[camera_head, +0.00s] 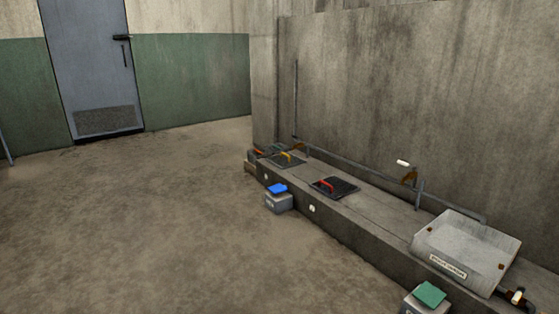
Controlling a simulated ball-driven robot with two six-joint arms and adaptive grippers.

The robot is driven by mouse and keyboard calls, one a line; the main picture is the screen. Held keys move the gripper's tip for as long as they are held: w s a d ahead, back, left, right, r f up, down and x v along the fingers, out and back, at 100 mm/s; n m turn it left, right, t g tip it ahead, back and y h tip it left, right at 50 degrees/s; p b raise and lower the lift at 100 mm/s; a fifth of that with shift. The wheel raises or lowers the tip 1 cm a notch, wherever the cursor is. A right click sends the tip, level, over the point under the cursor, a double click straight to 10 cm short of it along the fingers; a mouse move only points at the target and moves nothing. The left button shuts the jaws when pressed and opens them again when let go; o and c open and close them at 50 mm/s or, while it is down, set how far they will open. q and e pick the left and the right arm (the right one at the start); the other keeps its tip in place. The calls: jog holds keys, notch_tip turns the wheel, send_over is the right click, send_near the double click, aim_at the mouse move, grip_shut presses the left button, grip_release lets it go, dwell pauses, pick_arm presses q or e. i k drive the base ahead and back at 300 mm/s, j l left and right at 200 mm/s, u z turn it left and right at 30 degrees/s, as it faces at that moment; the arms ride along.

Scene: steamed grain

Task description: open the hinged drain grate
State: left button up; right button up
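Dark square plates are set in the top of a low concrete ledge along the right wall. One plate (335,187) has a red handle (327,184) and lies flat in the middle of the ledge. A second plate (289,161) with a yellow handle (286,156) lies flat farther back. Another dark plate (272,149) with a reddish part is at the far end, small and unclear. I cannot tell which of them is the hinged drain grate. Neither of my grippers is in view.
A pale labelled box (465,250) stands on the ledge (375,213) at right. Grey blocks with a blue top (277,188) and a green top (430,294) stand on the floor beside it. A pipe (380,180) runs along the wall. The floor (150,230) at left is clear, up to a door (88,60).

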aim_at(327, 184)
jog(key=i+j, duration=0.2)
jog(key=i, duration=0.2)
jog(key=i+j, duration=0.15)
jog(key=i, duration=0.3)
jog(key=i+j, duration=0.2)
jog(key=i, duration=0.2)
jog(key=i+j+z, duration=0.1)
jog(key=i, duration=0.35)
jog(key=j, duration=0.1)
